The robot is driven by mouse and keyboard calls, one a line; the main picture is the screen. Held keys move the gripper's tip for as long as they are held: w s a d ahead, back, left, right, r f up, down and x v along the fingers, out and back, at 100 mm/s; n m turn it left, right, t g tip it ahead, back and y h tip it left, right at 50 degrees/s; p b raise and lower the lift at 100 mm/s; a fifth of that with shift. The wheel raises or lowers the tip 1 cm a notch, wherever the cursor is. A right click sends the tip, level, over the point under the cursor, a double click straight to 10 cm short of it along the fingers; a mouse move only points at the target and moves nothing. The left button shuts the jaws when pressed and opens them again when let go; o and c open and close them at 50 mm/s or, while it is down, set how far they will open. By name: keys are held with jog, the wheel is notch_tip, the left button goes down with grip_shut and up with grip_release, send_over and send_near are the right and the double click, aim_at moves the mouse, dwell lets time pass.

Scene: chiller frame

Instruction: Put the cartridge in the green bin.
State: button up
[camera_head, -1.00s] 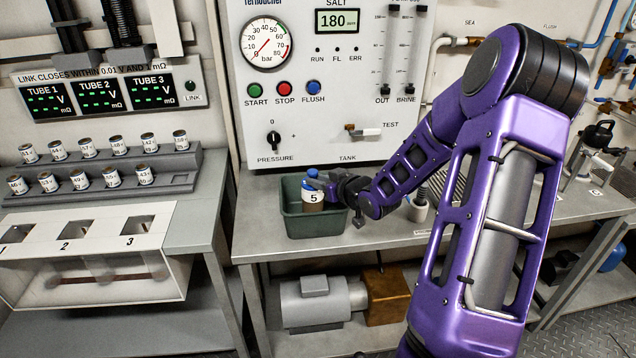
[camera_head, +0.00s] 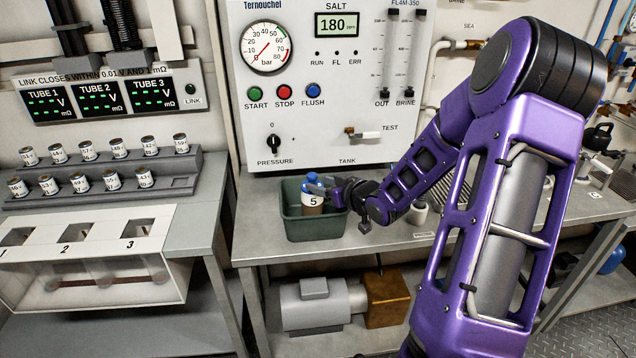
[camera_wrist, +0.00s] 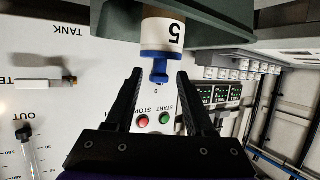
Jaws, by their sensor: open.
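The cartridge (camera_head: 313,200) has a white body marked 5 and a blue cap. It stands inside the green bin (camera_head: 305,229), which sits on the grey bench under the Ternouchel panel. My gripper (camera_head: 322,187) is at the right side of the bin, close to the cartridge. In the wrist view the cartridge (camera_wrist: 163,35) points its blue cap between my gripper's fingers (camera_wrist: 157,92). The fingers are apart, with a gap on both sides of the cap. The cartridge's lower end is hidden by the bin wall (camera_wrist: 222,22).
The panel (camera_head: 350,160) with knobs and buttons rises behind the bin. A rack (camera_head: 100,185) of small numbered cells stands on the left bench, above a tray with numbered openings (camera_head: 75,232). A grey pump (camera_head: 315,300) lies below.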

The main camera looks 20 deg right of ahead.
jog(key=p+v, duration=0.1)
jog(key=v, duration=0.8)
jog(key=shift+s+r+p, duration=0.15)
jog(key=shift+s+p, duration=0.15)
